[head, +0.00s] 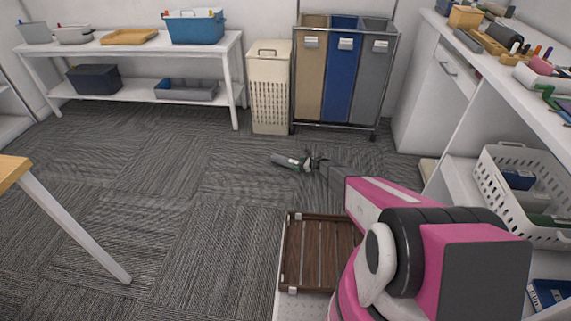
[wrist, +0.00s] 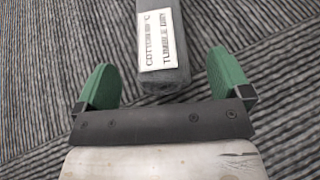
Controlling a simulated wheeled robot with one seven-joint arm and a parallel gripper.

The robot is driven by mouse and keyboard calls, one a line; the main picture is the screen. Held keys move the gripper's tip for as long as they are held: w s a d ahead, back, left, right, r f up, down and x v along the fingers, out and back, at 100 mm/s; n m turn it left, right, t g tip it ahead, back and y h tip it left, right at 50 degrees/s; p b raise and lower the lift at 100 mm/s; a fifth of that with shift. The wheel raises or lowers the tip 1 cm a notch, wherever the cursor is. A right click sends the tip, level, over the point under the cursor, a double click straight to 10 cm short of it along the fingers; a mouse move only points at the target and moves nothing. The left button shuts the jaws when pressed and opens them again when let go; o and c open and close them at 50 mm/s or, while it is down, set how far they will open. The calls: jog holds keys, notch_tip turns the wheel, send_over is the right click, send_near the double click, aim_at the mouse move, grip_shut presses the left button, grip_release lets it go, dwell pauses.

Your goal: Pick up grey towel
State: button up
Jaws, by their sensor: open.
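The grey towel (head: 284,160) lies rolled up on the carpet in the middle of the head view. In the wrist view the towel (wrist: 175,18) reaches down from the top edge, with a white care label reading cotton and tumble dry near its close end. My gripper (head: 309,162) is low by the towel's right end in the head view. In the wrist view my gripper (wrist: 163,72) is open, its green fingers apart on either side of the towel's end. Carpet shows between the towel and each finger. The towel's far end is cut off in the wrist view.
A tall beige hamper (head: 270,90) and a three-bag laundry sorter (head: 342,75) stand behind the towel. A white shelf unit (head: 235,80) is at the back left, a cluttered white counter (head: 470,70) on the right. Carpet left of the towel is clear.

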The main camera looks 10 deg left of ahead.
jog(key=c, duration=1.1)
jog(key=shift+o, duration=0.2)
